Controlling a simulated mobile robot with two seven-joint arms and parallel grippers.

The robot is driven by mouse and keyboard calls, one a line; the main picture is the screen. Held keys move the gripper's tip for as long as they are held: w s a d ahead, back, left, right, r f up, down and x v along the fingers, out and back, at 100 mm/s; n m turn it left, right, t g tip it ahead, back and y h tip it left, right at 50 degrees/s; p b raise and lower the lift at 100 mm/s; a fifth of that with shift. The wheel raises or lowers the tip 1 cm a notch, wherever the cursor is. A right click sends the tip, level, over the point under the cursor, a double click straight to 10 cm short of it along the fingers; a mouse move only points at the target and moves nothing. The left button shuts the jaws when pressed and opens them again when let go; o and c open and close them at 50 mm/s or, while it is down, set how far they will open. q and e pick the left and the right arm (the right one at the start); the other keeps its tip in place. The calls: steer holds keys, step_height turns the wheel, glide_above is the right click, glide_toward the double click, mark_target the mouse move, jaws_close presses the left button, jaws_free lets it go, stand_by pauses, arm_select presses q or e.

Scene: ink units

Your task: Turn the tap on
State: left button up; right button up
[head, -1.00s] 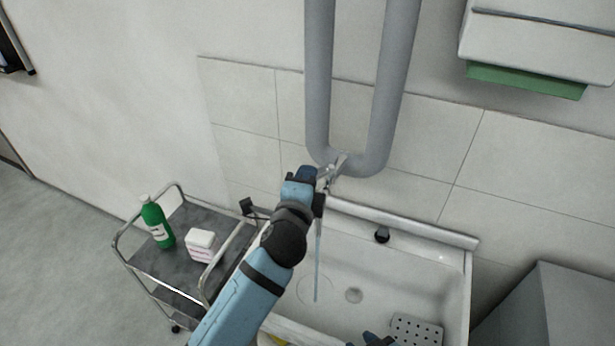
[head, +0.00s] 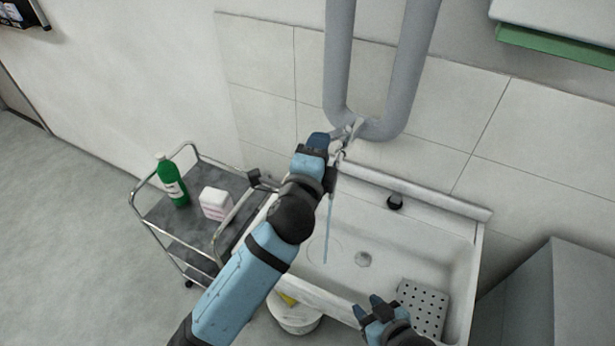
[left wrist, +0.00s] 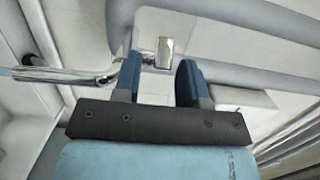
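The chrome tap (head: 352,130) is on the wall above the sink (head: 478,258). In the left wrist view its spout (left wrist: 75,75) runs to the left and its lever (left wrist: 164,52) stands up, in line with the gap between my fingers. A thin bluish stream of water (head: 327,225) falls from the tap into the sink. My left gripper (head: 322,143) is beside the tap, with its fingers apart in the left wrist view (left wrist: 157,82). I cannot tell whether a finger touches the lever. My right gripper (head: 369,307) is open and empty over the sink's front edge.
A trolley (head: 163,212) on the left carries a green bottle (head: 171,182) and a white box (head: 215,204). A perforated plate (head: 424,308) lies in the sink's right part. A white bucket (head: 297,318) stands below.

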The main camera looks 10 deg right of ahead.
arm_select(q)
steer(key=v, duration=1)
steer(key=shift+s+a+b, duration=0.15)
steer(key=shift+s+b, duration=0.1)
steer(key=shift+b, duration=0.2)
arm_select(e)
steer(key=shift+f, duration=0.45)
steer(key=shift+r, duration=0.1)
